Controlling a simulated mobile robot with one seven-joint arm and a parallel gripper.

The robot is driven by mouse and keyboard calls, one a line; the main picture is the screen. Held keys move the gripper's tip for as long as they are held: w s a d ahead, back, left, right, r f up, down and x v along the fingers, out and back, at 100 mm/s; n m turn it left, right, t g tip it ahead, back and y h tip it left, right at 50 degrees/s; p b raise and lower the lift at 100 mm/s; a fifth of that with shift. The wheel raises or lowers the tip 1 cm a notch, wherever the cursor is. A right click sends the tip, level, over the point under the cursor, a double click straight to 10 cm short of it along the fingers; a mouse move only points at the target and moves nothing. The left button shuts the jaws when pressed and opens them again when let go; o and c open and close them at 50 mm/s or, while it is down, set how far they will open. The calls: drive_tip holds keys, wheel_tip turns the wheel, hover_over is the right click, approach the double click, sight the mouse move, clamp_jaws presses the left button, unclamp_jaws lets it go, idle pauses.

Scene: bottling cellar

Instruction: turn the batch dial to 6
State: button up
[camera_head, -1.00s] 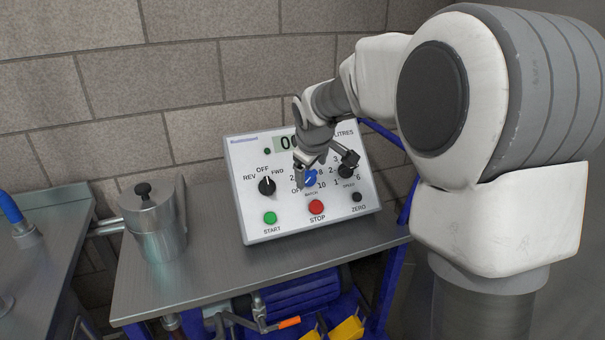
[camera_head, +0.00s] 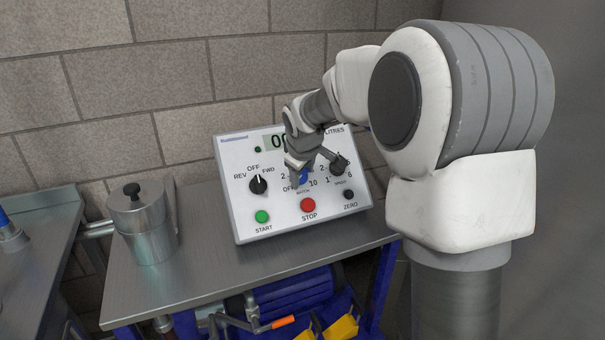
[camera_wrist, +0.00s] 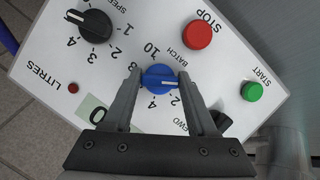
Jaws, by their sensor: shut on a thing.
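The blue batch dial (camera_wrist: 158,79) sits on the white control panel (camera_wrist: 60,50). In the wrist view my gripper (camera_wrist: 159,74) has one finger on each side of it and is shut on it. The dial's white pointer line points right in that view, near the 2 and toward the right finger, which hides part of the scale. The 10, 4 and 2 show around the dial. In the head view my gripper (camera_head: 303,170) covers most of the dial (camera_head: 302,177).
The black speed knob (camera_head: 338,163) is right of the dial, the black OFF/FWD/REV knob (camera_head: 258,184) left. The red stop button (camera_head: 308,205), green start button (camera_head: 262,217) and black zero button (camera_head: 348,194) are below. A metal pot (camera_head: 144,225) stands left on the bench (camera_head: 200,275).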

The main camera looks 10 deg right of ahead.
drive_tip(key=shift+c, duration=0.9)
